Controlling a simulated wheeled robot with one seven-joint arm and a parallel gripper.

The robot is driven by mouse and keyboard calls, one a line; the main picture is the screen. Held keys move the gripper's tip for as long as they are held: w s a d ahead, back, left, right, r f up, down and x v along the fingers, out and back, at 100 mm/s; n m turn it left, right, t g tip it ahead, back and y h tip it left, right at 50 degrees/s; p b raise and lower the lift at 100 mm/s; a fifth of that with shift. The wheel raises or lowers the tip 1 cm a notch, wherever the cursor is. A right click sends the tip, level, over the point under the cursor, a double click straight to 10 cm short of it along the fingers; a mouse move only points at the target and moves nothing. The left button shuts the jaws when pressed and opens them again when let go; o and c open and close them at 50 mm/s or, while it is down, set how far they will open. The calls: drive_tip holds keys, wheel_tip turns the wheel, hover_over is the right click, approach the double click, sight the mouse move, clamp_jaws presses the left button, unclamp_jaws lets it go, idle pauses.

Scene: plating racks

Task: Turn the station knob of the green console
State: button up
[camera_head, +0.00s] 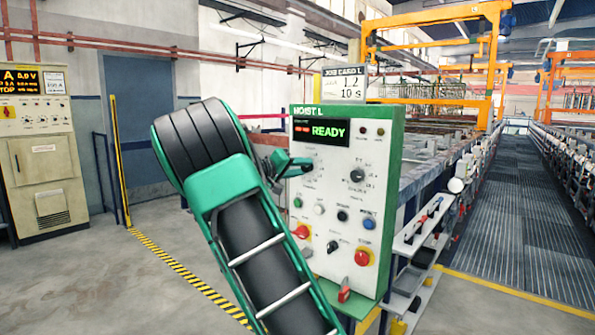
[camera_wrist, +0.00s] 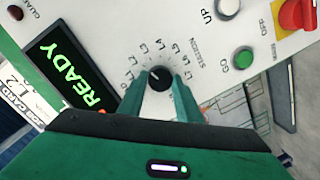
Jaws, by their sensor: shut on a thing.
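The green console (camera_head: 383,118) stands upright with a white panel, headed HOIST L, and its display reads READY. The station knob is a black round dial (camera_wrist: 159,75) in the wrist view, ringed by labels from about L1 to L7 with STATION printed beside it. My gripper (camera_head: 293,165) reaches the upper left of the panel in the head view. Its two green fingers sit on either side of the knob in the wrist view (camera_wrist: 161,88), shut on it. The knob's pointer direction is hard to tell. In the head view my gripper hides the knob.
A second black knob (camera_head: 357,175) is to the right on the panel. Push buttons and red emergency knobs (camera_head: 362,257) lie below. A JOB CARD L sign (camera_head: 345,86) stands above the console. Tank line and grated walkway (camera_head: 520,210) lie right; open floor lies left.

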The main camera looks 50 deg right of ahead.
drive_tip(key=shift+f+m+t, duration=0.15)
drive_tip(key=shift+m, duration=0.55)
drive_tip(key=shift+f+m+t, duration=0.15)
drive_tip(key=shift+m, duration=0.55)
drive_tip(key=o, duration=1)
drive_tip(key=shift+w, duration=0.1)
drive_tip(key=shift+o, duration=0.2)
drive_tip(key=shift+r, duration=0.1)
drive_tip(key=a+r, duration=0.1)
drive_tip(key=a, duration=0.9)
drive_tip(key=shift+s+a, duration=0.35)
drive_tip(key=shift+s, duration=0.05)
